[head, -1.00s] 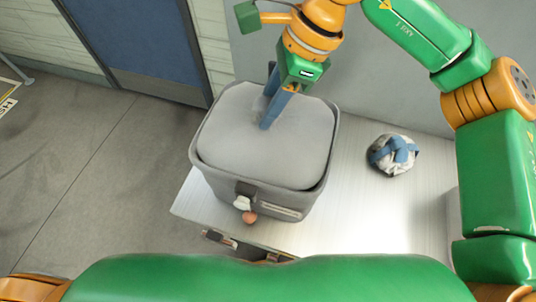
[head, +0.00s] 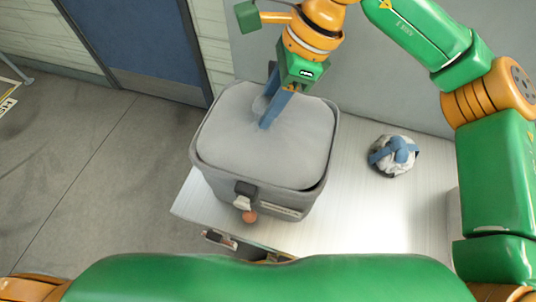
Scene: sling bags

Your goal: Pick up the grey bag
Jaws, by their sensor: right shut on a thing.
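The grey bag (head: 250,158) is a large boxy bag with a padded top and a dark rim. It stands upright at the left part of a pale table (head: 400,215). My right gripper (head: 267,112) comes down from above onto the far middle of the bag's top. Its blue fingers are shut on the bag, at a small grey piece of the top between them. The exact grip is partly hidden by the near finger. My left gripper is not in view.
A white and blue round bundle (head: 393,155) lies on the table right of the bag. A wall stands behind the table. Open floor (head: 90,190) lies to the left, with a blue door (head: 140,45) beyond.

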